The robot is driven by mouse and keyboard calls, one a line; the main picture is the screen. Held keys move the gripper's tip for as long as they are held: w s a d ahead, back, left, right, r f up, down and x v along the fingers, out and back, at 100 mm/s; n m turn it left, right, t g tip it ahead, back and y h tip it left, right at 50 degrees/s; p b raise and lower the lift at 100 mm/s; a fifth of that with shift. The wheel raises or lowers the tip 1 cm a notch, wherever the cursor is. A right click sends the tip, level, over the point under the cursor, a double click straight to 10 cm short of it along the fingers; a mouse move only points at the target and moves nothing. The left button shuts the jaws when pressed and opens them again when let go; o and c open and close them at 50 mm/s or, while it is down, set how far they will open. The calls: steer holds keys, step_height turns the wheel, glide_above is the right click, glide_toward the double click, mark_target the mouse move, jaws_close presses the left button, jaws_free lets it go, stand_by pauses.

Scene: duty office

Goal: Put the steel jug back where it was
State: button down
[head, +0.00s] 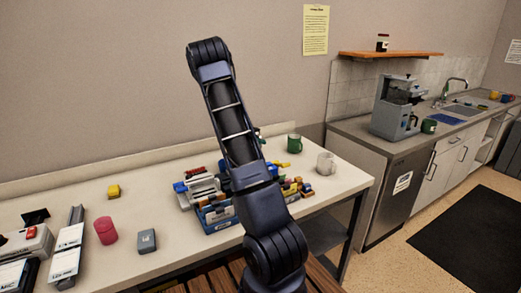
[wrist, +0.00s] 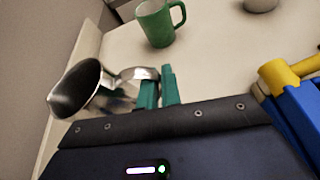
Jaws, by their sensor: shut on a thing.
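In the wrist view the shiny steel jug (wrist: 78,88) is at the left, its dark open mouth toward the lower left of the picture. My gripper (wrist: 160,88) has teal fingers shut on the jug's handle at its right side. Pale table surface shows beyond the jug; I cannot tell whether the jug touches it. In the head view my arm rises in front of the table and hides the jug and most of my gripper.
A green mug (head: 294,143) and a white mug (head: 325,163) stand at the table's right. A blue crate (head: 218,225) of mixed items is mid-table. A pink cup (head: 106,230) stands left. A coffee machine (head: 397,108) is on the right counter; a wooden shelf (head: 400,54) hangs above.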

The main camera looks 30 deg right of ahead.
steer(key=shift+f, duration=2)
steer(key=c, duration=1.6)
jaws_free()
